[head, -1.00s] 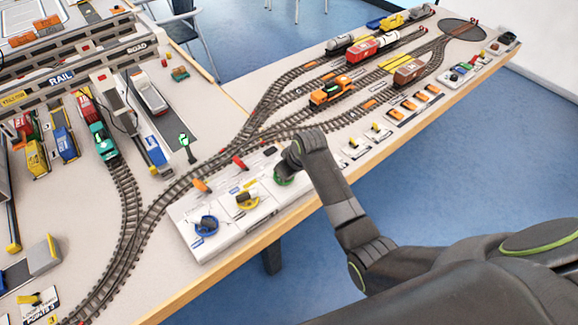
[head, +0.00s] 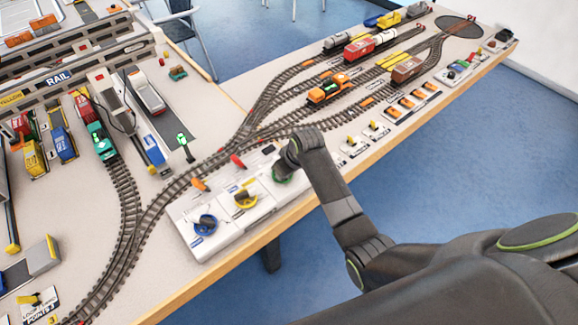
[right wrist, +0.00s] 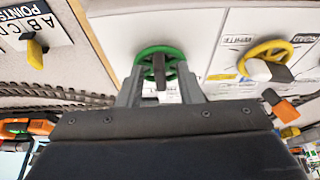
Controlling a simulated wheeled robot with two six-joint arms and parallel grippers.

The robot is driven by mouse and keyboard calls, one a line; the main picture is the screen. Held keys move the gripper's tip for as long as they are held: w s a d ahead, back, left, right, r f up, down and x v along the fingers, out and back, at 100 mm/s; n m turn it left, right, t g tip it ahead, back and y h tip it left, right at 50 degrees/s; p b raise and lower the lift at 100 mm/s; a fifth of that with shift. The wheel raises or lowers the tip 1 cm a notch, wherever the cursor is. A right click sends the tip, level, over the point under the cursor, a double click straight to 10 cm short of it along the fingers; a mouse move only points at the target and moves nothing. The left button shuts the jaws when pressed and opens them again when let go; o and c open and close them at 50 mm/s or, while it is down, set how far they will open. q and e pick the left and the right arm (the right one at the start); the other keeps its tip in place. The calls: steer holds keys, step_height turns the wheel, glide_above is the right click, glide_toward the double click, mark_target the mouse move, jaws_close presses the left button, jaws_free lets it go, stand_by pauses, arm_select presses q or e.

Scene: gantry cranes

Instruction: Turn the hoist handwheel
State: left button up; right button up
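A white control panel (head: 222,232) on the table's front edge carries three handwheels: blue (head: 205,225), yellow (head: 246,200) and green (head: 279,177). I cannot read which one is labelled hoist. My right gripper (head: 287,168) points down over the green handwheel, and the arm hides much of it. In the right wrist view, the green handwheel (right wrist: 160,52) lies between my two spread fingers, with its dark handle in the middle and gaps to both fingers. I cannot tell whether the fingertips touch the rim. The yellow handwheel (right wrist: 262,58) is to its right there. My left gripper is out of view.
Orange (head: 199,185) and red (head: 237,161) levers stand behind the wheels on the panel. Curved tracks run behind it, with wagons (head: 328,89) on them. Small switch plates (head: 376,130) line the front edge to the right. A gantry structure stands at back left.

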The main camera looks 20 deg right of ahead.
steer(key=v, duration=1.7)
steer(key=shift+r, duration=0.1)
